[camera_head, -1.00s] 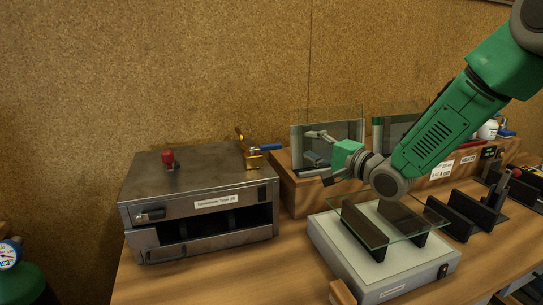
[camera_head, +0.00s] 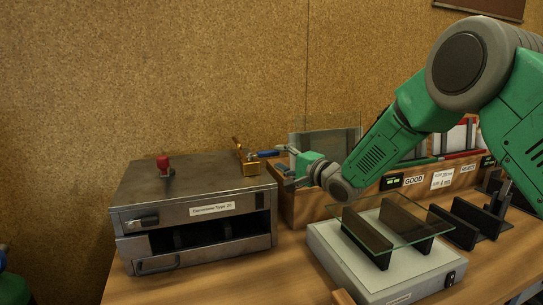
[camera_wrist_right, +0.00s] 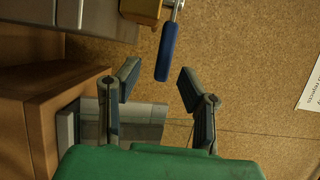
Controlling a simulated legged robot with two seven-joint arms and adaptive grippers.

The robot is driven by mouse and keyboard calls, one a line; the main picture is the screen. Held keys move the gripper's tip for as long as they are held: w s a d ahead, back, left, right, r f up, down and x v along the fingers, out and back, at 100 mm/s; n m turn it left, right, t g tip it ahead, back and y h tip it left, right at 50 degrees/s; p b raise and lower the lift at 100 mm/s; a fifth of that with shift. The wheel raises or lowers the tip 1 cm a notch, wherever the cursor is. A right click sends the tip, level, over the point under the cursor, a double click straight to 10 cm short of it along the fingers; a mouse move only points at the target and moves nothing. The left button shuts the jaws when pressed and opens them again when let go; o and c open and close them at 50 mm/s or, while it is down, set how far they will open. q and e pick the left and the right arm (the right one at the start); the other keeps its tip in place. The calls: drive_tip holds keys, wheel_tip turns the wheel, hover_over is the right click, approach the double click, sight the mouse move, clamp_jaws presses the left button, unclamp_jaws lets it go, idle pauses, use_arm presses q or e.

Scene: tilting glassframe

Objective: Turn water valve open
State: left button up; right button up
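The water valve is a brass fitting (camera_head: 249,163) with a blue lever handle (camera_head: 268,154) at the back right of a grey metal box's top. The lever points right, off the box's side. My right gripper (camera_head: 281,164) is just right of the lever and open. In the right wrist view the blue handle (camera_wrist_right: 167,52) hangs ahead of the gap between the two spread fingers of the gripper (camera_wrist_right: 158,76), and neither finger appears to touch it. The brass body (camera_wrist_right: 142,11) is partly cut off at the top. My left gripper is not in view.
The metal box (camera_head: 190,196) has a red knob (camera_head: 164,165) on top. A wooden rack (camera_head: 299,207) with glass panes stands right behind my gripper. A glass sheet (camera_head: 398,229) rests on dark supports over a white device (camera_head: 341,262). The cork wall (camera_head: 190,70) is behind.

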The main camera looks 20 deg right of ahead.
sight(273, 155)
drive_tip(key=w+a, duration=0.1)
drive_tip(key=w, duration=0.1)
drive_tip(key=w+a, duration=0.1)
drive_tip(key=a, duration=0.1)
drive_tip(key=shift+w+r, duration=0.15)
drive_tip(key=shift+w, duration=0.25)
drive_tip(key=shift+d, duration=0.45)
drive_tip(key=shift+c, duration=0.3)
clamp_jaws()
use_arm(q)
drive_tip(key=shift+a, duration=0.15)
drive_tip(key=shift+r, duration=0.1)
